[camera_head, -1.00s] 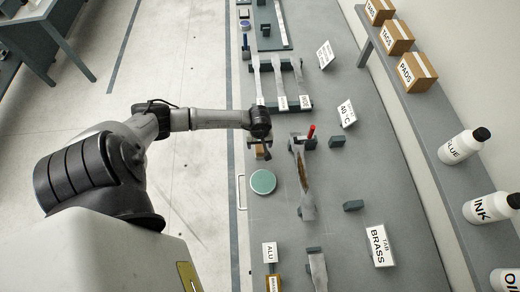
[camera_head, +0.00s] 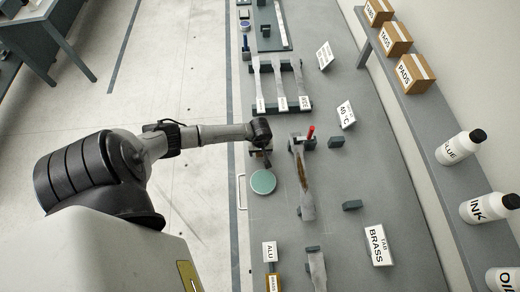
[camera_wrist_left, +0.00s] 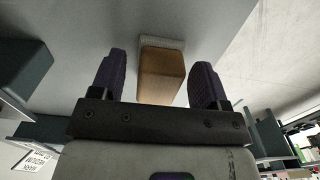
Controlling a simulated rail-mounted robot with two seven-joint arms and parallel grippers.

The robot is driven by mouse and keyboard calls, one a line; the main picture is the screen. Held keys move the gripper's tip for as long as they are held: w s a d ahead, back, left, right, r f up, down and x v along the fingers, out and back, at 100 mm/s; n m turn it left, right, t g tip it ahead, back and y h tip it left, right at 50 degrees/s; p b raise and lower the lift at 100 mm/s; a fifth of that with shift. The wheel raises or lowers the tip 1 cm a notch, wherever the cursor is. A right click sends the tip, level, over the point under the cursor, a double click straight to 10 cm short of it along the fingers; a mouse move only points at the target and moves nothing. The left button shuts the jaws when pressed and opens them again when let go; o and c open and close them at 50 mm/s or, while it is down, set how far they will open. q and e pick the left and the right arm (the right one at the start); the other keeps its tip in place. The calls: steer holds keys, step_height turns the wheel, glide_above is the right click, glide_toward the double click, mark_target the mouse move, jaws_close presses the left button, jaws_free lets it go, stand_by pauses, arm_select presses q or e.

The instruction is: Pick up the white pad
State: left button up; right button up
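A tan block (camera_wrist_left: 162,74) with a pale, whitish layer (camera_wrist_left: 165,43) along its far end shows in the left wrist view. This whitish layer is the only thing there that looks like the white pad, and I cannot tell its full shape. My left gripper (camera_wrist_left: 158,82) is open, with one dark finger on each side of the block and a gap on both sides. In the head view the left gripper (camera_head: 266,158) is low over the bench's left edge, just above the green disc, and mostly hides the block. My right gripper is not in view.
The green disc (camera_head: 263,182) lies close by. A long specimen (camera_head: 304,185) with a brown middle lies to the right, near a red-topped item (camera_head: 311,131). A rack of several strips (camera_head: 280,85) stands behind.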

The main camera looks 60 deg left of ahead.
arm_select(q)
steer(key=c, duration=0.9)
steer(key=shift+r, duration=0.15)
steer(key=shift+r, duration=0.2)
steer(key=r, duration=0.2)
steer(key=r+b, duration=0.1)
steer(key=shift+w+d+r, duration=0.15)
steer(key=shift+d+r, duration=0.05)
steer(key=shift+r, duration=0.15)
steer(key=w+d+r, duration=0.1)
steer(key=d+r, duration=0.1)
steer(key=d, duration=0.1)
steer(key=w+d+r+b, duration=0.1)
steer(key=w+d+r, duration=0.1)
steer(key=d, duration=0.2)
steer(key=w+d+r+b, duration=0.1)
steer(key=d+r, duration=0.1)
steer(key=d, duration=0.1)
steer(key=shift+w+d+r, duration=0.15)
steer(key=shift+d+r, duration=0.05)
steer(key=shift+r, duration=0.1)
